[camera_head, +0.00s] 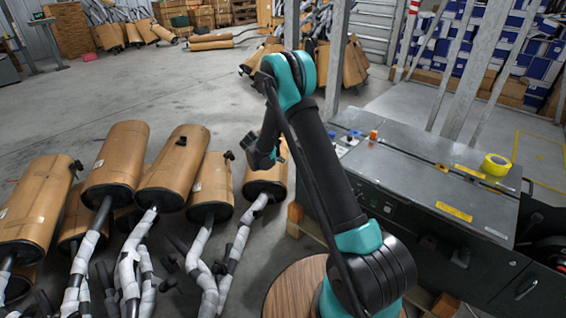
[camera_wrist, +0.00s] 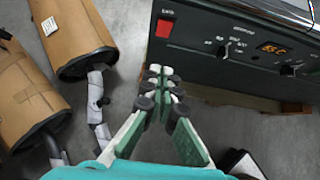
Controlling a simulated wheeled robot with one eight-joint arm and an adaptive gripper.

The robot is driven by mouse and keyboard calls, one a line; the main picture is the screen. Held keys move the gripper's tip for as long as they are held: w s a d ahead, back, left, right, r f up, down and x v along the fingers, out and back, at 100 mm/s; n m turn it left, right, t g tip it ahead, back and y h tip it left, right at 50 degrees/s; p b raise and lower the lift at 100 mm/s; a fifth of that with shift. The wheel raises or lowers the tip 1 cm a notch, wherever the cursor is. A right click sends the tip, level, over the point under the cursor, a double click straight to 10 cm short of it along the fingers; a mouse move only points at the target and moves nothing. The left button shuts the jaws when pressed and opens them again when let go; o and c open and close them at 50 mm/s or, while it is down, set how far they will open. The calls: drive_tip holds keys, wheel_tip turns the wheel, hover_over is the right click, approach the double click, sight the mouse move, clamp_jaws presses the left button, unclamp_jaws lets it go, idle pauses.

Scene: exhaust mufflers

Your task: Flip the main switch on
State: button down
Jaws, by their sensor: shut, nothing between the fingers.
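A red rectangular switch (camera_wrist: 165,27) sits on the dark front panel (camera_wrist: 210,70) of a machine in the wrist view, with a small white label above it. I take it as the main switch; whether it is on or off I cannot tell. My gripper (camera_wrist: 158,72) is shut and empty, its fingertips together just below the switch in the picture and apart from it. In the head view my gripper (camera_head: 262,158) hangs left of the machine (camera_head: 440,175), and the red switch is not visible there.
Wrapped mufflers (camera_head: 115,165) stand close together at the left. Open concrete floor (camera_head: 150,90) lies behind the mufflers.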

drive_tip(key=shift+w+f+g+y, duration=0.15)
drive_tip(key=shift+f+g+y, duration=0.05)
drive_tip(key=shift+g+y, duration=0.1)
drive_tip(key=shift+d, duration=0.1)
idle(0.3)
drive_tip(key=w+d+r+x, duration=0.1)
drive_tip(key=x, duration=1.1)
drive_tip(key=shift+w+d, duration=0.45)
drive_tip(key=shift+d, duration=0.05)
drive_tip(key=shift+d, duration=0.1)
